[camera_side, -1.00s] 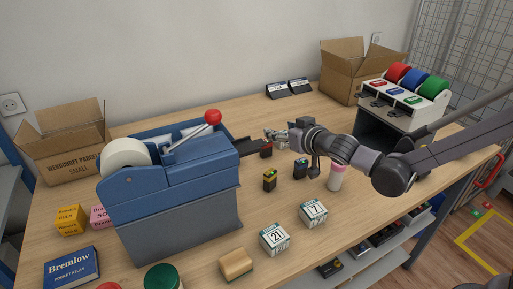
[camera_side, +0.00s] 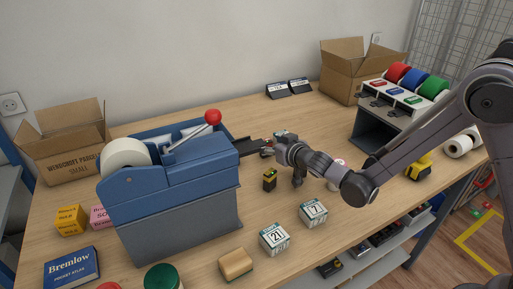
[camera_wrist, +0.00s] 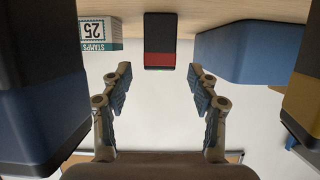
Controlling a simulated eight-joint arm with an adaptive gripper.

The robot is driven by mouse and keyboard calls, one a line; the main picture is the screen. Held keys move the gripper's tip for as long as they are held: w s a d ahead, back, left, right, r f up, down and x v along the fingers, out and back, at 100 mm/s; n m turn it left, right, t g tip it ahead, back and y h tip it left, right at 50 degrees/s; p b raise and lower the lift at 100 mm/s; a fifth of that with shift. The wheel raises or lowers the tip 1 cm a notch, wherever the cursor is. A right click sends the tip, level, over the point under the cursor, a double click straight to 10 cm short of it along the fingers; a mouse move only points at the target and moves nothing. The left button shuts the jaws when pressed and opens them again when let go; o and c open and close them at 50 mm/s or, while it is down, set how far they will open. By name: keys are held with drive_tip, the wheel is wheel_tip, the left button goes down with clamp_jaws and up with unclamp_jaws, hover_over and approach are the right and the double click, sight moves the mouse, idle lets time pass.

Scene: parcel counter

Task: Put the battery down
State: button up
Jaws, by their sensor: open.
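A black battery with a red band (camera_wrist: 160,45) stands on the counter in the wrist view, which shows the scene upside down. It lies just beyond my fingertips, not between them. In the side view this battery (camera_side: 266,154) is partly hidden by my gripper (camera_side: 273,147). My gripper (camera_wrist: 160,72) is open and empty, fingers spread to either side of the battery's line. A black battery with a yellow band (camera_side: 270,181) stands nearer the side camera; it also shows at the wrist view's right edge (camera_wrist: 307,85). A black-and-blue battery (camera_wrist: 38,125) is close on the wrist view's left.
The blue tape machine (camera_side: 185,190) with a red-knobbed lever stands left of my gripper. A stamps box (camera_wrist: 102,32) is beyond the fingers. A pink-white bottle is mostly hidden by my arm.

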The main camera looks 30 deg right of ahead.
drive_tip(key=shift+x, duration=0.9)
clamp_jaws()
